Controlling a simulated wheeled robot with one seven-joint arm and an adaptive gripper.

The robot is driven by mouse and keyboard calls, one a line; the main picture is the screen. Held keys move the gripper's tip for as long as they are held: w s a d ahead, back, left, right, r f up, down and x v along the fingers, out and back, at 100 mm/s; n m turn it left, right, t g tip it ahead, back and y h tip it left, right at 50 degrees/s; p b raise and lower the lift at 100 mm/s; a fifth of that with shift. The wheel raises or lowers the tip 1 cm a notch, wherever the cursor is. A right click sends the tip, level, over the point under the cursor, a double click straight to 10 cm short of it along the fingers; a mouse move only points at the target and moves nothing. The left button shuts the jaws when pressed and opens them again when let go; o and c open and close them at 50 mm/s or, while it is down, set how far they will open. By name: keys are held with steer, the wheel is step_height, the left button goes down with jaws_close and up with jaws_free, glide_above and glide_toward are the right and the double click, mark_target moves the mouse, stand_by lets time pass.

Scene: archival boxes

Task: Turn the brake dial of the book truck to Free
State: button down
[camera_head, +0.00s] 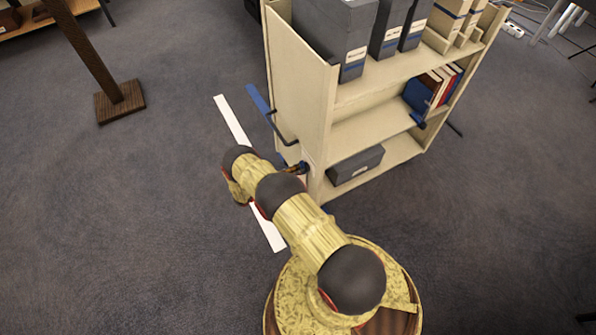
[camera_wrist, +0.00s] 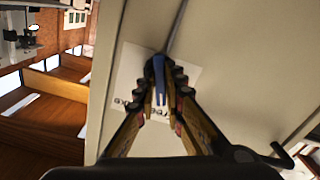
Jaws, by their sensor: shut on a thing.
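The beige book truck (camera_head: 300,85) stands right of centre in the head view, its end panel facing my arm. My gripper (camera_head: 297,169) reaches that panel low down, near the truck's front corner. In the wrist view my gripper (camera_wrist: 165,88) is shut on the blue brake dial (camera_wrist: 159,66). The fingers hide much of the dial. A white label plate (camera_wrist: 129,72) lies behind it on the panel. Its lettering is partly covered and I cannot read which setting the dial points to.
A white strip (camera_head: 232,120) lies on the floor left of the truck. A wooden post (camera_head: 120,98) stands farther left, with open carpet around.

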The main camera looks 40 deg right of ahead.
steer(key=shift+n, duration=1.2)
steer(key=c, duration=1.9)
jaws_free()
steer(key=shift+a, duration=0.1)
steer(key=v, duration=1.1)
steer(key=shift+a+f, duration=0.1)
steer(key=shift+a, duration=0.3)
